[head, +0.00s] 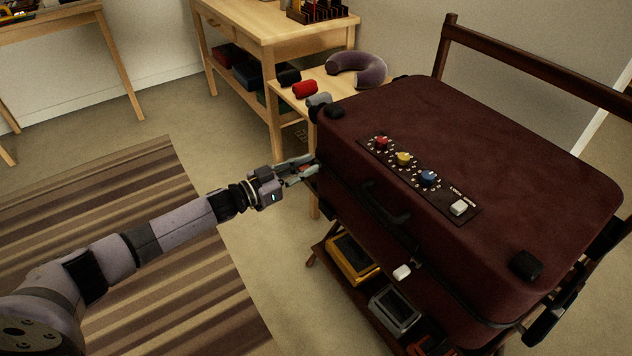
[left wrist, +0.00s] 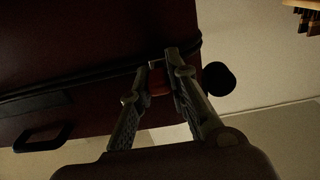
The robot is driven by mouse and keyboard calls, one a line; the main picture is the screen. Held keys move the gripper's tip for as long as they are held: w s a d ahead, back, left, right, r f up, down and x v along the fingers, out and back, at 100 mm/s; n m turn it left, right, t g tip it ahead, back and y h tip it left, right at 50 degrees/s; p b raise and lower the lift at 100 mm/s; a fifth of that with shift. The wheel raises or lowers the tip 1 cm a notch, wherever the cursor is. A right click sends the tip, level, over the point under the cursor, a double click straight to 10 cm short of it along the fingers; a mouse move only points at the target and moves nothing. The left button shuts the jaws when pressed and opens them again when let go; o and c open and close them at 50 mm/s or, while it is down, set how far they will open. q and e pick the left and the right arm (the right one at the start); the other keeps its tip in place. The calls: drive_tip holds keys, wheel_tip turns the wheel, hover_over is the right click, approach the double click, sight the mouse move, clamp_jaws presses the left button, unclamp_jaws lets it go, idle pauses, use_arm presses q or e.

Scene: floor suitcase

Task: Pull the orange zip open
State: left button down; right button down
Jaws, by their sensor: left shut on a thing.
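The dark red suitcase (head: 480,140) lies flat on a wooden rack, its lid closed on the top side. A dark zip line runs around its side and shows in the left wrist view (left wrist: 75,82). My left gripper (head: 306,168) is at the suitcase's near left corner. In the left wrist view its fingers (left wrist: 156,78) are closed around the orange zip pull (left wrist: 158,84), which is partly hidden between them. A white pull (head: 402,272) sits further right along the suitcase's front side. My right gripper is not in view.
A panel with red, yellow and blue knobs (head: 403,159) and a white switch (head: 459,208) is on the lid. A dark handle (head: 385,207) is on the front. Yellow and grey cases (head: 353,259) stand on the shelf below. A side table with a neck pillow (head: 357,70) is behind.

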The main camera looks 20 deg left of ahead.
use_arm(q)
drive_tip(key=shift+w+a, duration=0.45)
drive_tip(key=shift+a, duration=0.15)
drive_tip(key=shift+w+a, duration=0.1)
drive_tip(key=shift+a, duration=0.05)
drive_tip(key=shift+r, duration=0.1)
drive_tip(key=c, duration=1.5)
unclamp_jaws()
drive_tip(key=shift+c, duration=0.2)
drive_tip(key=v, duration=1.2)
